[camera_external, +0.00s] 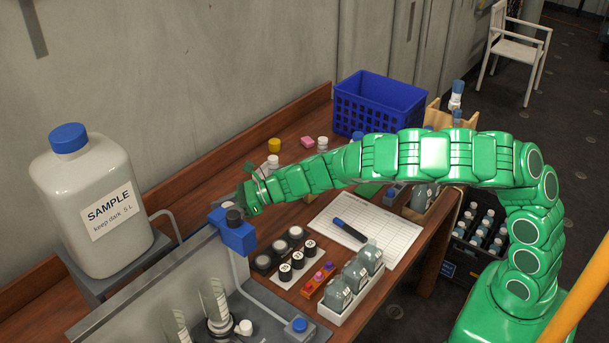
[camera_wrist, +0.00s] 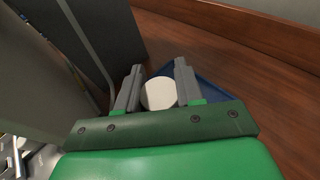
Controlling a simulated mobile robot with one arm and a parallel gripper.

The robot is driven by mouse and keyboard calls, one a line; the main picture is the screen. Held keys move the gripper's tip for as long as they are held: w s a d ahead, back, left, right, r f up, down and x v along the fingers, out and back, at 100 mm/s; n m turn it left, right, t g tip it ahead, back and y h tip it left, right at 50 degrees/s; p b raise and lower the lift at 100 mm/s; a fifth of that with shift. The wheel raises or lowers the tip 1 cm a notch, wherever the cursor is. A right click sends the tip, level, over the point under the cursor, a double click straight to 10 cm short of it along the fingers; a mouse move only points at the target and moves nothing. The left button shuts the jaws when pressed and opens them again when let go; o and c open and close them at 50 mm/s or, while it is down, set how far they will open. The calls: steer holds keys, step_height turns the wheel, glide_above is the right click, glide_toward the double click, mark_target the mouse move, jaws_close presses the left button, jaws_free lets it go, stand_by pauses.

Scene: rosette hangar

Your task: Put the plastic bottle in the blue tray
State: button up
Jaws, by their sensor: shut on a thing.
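My gripper (camera_wrist: 159,72) is shut on the plastic bottle (camera_wrist: 158,94), of which only a round white top shows between the two grey fingers in the wrist view. The rest of the bottle is hidden. A blue tray (camera_wrist: 214,88) shows in part behind and below the bottle, on the brown tabletop. I cannot tell whether the bottle touches it. In the external view my gripper (camera_external: 246,196) is at the far side of the table, behind the blue clamp head; the held bottle and the tray cannot be made out there.
A large SAMPLE jug (camera_external: 93,205) stands at left. A grey panel and blue clamp head (camera_external: 232,232) stand near my gripper. A blue basket (camera_external: 375,112) is at the back. Small bottles, dark-capped jars and a paper sheet (camera_external: 375,222) occupy the table. A raised wooden edge (camera_wrist: 235,32) runs behind.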

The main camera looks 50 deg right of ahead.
steer(key=shift+w+a+f, duration=0.25)
steer(key=shift+w+f, duration=0.3)
steer(key=shift+f, duration=0.7)
steer(key=shift+w+a+f, duration=0.2)
steer(key=shift+w+f, duration=0.4)
steer(key=shift+f, duration=0.7)
steer(key=shift+w+a+f, duration=0.25)
steer(key=shift+w+f, duration=0.3)
steer(key=shift+f, duration=0.7)
steer(key=shift+f, duration=0.1)
steer(key=o, duration=1)
steer(key=shift+d, duration=0.1)
steer(key=v, duration=1.2)
